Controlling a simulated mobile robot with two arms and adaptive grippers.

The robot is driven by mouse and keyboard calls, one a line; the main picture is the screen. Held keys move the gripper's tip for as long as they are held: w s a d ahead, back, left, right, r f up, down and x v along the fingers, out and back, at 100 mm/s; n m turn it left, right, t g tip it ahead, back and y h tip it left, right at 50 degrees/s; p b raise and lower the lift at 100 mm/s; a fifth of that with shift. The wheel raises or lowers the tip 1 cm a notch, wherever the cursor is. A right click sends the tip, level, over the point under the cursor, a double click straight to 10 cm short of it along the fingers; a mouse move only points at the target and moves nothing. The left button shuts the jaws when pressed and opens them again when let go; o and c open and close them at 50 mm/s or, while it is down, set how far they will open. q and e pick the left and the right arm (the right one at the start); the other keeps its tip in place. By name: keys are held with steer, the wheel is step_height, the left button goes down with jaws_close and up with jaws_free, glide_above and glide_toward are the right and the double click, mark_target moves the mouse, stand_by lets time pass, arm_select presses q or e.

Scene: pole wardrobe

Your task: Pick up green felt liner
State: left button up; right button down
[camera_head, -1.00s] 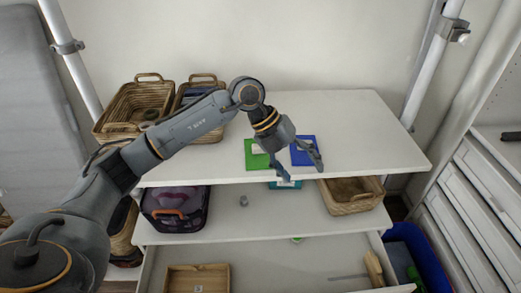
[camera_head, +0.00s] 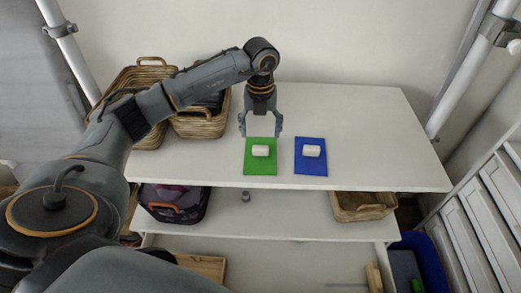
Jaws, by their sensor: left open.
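The green felt liner (camera_head: 261,168) lies flat on the white top shelf, with a small white roll (camera_head: 261,151) on it. My left gripper (camera_head: 260,134) points down at the far edge of the green liner, its two fingers spread apart with nothing between them. I cannot tell how high the fingertips are above the shelf. My right gripper is not in view.
A blue felt piece (camera_head: 311,168) with another white roll (camera_head: 312,151) lies to the right of the green one. Wicker baskets (camera_head: 203,125) stand at the left of the top shelf (camera_head: 390,135). The shelf's right side is clear. Upright poles (camera_head: 460,85) flank the shelves.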

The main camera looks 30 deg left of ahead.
mark_target(261, 147)
arm_select(q)
steer(key=shift+w+f, duration=0.2)
steer(key=shift+f, duration=0.35)
steer(key=shift+w+f, duration=0.15)
steer(key=shift+f, duration=0.35)
steer(key=shift+s+f+p, duration=0.2)
steer(key=shift+f+p, duration=0.4)
steer(key=shift+s+f+p, duration=0.2)
steer(key=shift+f+p, duration=0.35)
steer(key=shift+p, duration=0.05)
step_height(261, 147, down, 2)
steer(key=shift+f, duration=0.4)
steer(key=shift+d+f, duration=0.1)
steer(key=c, duration=0.9)
steer(key=shift+c, duration=1.2)
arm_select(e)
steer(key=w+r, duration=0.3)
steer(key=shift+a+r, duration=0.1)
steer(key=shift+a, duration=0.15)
